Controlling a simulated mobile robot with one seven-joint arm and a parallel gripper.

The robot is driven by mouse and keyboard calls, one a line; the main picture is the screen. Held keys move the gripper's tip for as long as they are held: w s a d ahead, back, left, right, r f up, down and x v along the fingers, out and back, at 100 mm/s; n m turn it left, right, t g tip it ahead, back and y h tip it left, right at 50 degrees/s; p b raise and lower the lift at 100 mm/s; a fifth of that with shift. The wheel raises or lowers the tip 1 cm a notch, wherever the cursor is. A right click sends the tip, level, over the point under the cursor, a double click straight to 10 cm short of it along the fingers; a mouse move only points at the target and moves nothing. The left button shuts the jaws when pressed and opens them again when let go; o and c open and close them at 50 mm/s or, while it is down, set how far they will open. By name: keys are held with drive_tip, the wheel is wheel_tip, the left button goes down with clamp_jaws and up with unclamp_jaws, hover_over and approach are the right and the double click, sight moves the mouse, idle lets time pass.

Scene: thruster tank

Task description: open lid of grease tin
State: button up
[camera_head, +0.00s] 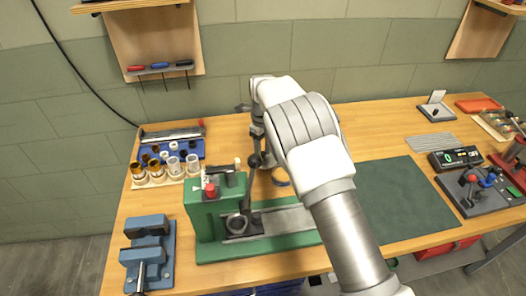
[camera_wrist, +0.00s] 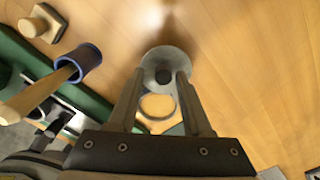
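In the head view my arm hides most of the gripper.
A green press (camera_head: 205,215) with a red knob stands close left of the tin. A blue vise (camera_head: 148,255) stands front left. A dark green mat (camera_head: 405,205) is clear on the right.

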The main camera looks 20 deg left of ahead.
sight(263, 155)
drive_tip(key=shift+o, duration=0.2)
wheel_tip(263, 155, up, 17)
drive_tip(key=shift+r+p, duration=0.2)
drive_tip(key=shift+p, duration=0.15)
drive_tip(key=shift+s, duration=0.15)
idle(0.6)
